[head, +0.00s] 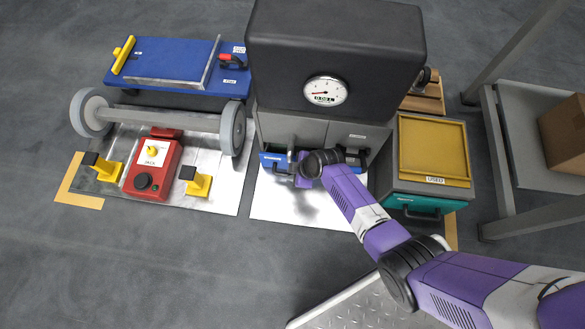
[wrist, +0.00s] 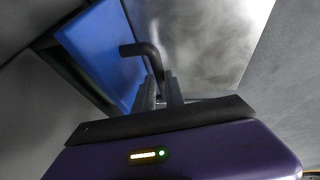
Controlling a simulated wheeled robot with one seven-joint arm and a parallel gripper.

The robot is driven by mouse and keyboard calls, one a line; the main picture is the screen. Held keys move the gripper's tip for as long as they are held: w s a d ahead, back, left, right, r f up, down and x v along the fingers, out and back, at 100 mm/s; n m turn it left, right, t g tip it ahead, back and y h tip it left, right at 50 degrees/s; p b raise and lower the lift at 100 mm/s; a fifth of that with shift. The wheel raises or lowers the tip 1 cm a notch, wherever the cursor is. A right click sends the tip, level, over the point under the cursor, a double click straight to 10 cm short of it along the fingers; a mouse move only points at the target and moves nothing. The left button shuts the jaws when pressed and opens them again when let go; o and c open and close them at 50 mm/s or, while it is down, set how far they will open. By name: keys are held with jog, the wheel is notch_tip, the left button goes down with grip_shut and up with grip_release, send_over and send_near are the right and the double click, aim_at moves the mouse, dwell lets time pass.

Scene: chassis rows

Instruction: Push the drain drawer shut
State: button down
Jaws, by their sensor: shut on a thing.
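The blue drawer (head: 269,159) sits low in the front of the grey cabinet under the black machine; I take it to be the drain drawer. Its blue panel fills the upper left of the wrist view (wrist: 103,50). A dark bent handle (wrist: 143,50) stands out from it. My gripper (head: 299,168) is at the drawer front. In the wrist view its fingers (wrist: 161,92) are closed around the handle's end. A dark gap shows beside the blue panel, but how far the drawer stands out is unclear. My arm hides part of the cabinet front.
The black machine (head: 335,45) with a round gauge (head: 325,91) stands above. A teal drawer (head: 415,205) under a yellow tray (head: 434,150) is at right. A red jack unit (head: 152,170) and wheeled axle (head: 165,119) are at left. Floor in front is clear.

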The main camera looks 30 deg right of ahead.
jog(key=c, duration=1.4)
grip_release()
jog(key=p+v, duration=0.5)
jog(key=v, duration=0.2)
jog(key=shift+s+r, duration=0.15)
jog(key=shift+r, duration=0.2)
jog(key=shift+d, duration=0.15)
